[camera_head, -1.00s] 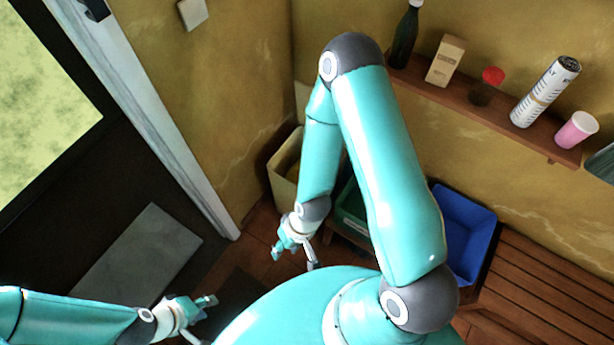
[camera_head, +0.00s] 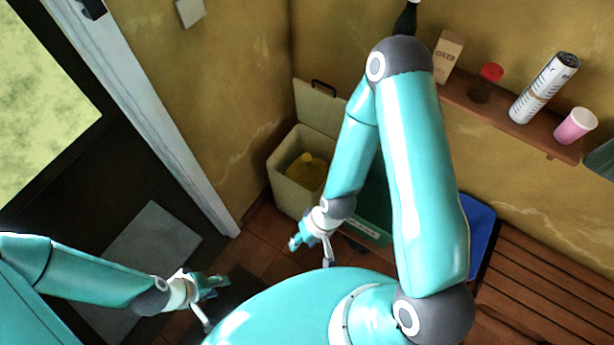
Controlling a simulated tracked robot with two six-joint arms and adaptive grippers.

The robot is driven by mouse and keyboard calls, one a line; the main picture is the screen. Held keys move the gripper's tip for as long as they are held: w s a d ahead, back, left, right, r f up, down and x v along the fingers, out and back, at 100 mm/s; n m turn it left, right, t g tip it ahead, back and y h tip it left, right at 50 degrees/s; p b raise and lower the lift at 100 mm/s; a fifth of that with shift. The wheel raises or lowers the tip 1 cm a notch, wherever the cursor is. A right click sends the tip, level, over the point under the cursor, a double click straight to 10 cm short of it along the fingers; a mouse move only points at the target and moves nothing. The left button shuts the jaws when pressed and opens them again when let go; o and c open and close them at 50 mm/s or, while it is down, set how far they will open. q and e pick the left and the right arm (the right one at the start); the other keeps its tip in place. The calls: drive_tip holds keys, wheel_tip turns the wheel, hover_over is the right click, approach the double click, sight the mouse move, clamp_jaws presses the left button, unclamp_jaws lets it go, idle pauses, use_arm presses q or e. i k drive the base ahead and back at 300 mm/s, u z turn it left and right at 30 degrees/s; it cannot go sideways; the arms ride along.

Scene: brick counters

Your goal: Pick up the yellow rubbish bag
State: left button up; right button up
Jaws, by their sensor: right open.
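The yellow rubbish bag (camera_head: 307,170) sits inside a cream bin (camera_head: 290,194) in the corner. The bin's lid (camera_head: 322,106) stands open against the wall, with a dark handle on it. My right gripper (camera_head: 312,250) is open and empty, in front of the bin and below it in the picture, apart from the bag. My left gripper (camera_head: 216,302) is open and empty, low over the dark floor at the left. My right arm hides part of the bin's right side.
A green crate (camera_head: 369,222) and a blue crate (camera_head: 478,232) stand right of the bin, partly behind my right arm. A wall shelf (camera_head: 520,127) holds a bottle, a carton, a newspaper roll and a pink cup (camera_head: 575,126). A wooden slatted bench (camera_head: 545,290) is at the right. A doorway with a grey mat (camera_head: 150,245) is at the left.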

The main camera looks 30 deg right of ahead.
sight(308, 171)
drive_tip(key=z, duration=0.05)
drive_tip(key=i, duration=1)
drive_tip(key=u, duration=0.1)
